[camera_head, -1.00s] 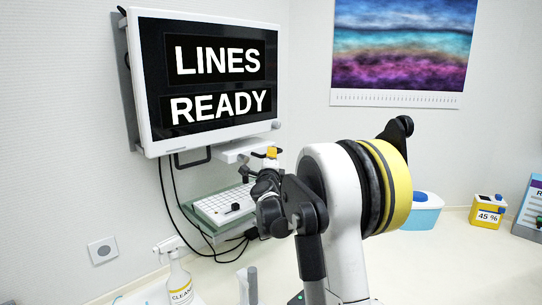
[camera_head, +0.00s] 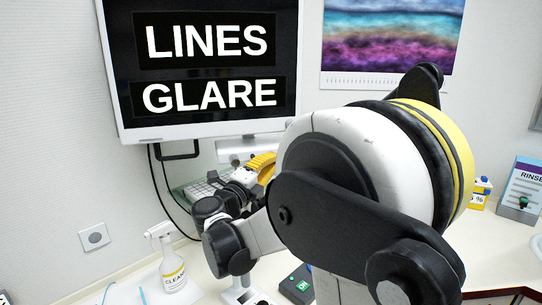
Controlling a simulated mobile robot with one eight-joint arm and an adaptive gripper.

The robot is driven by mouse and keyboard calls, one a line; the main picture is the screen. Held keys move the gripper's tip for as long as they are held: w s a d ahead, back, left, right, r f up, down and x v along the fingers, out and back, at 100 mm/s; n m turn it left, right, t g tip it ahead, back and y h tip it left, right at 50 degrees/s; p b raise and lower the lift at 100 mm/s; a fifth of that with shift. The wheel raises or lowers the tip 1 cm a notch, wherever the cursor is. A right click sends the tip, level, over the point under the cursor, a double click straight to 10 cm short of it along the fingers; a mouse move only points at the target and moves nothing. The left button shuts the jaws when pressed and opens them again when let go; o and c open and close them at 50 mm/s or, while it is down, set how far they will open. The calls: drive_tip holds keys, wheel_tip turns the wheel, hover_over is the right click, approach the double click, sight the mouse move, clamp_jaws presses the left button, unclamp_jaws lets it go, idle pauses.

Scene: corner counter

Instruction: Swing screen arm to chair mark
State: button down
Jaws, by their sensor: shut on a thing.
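The screen (camera_head: 213,72), a flat monitor with a white frame, reads "LINES GLARE" and hangs by the wall. A black loop handle (camera_head: 180,155) and a white bracket (camera_head: 236,147) show under its lower edge. A yellow ribbed grip (camera_head: 262,163) sits just below the bracket, at the end of my arm. My gripper (camera_head: 245,177) is there, partly hidden by my own arm, and is shut on what looks like this yellow grip. The fingertips are hard to make out. I see no chair mark, and the screen's wall arm is out of sight.
A spray bottle (camera_head: 172,265) stands at the counter's left front. My arm hides the middle of the counter.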

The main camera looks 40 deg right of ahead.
drive_tip(key=shift+s+a+g, duration=0.3)
drive_tip(key=shift+s+a, duration=0.1)
drive_tip(key=shift+s, duration=0.05)
drive_tip(key=c, duration=1.5)
unclamp_jaws()
drive_tip(key=shift+o, duration=0.2)
drive_tip(key=v, duration=1.2)
drive_tip(key=shift+w, duration=0.1)
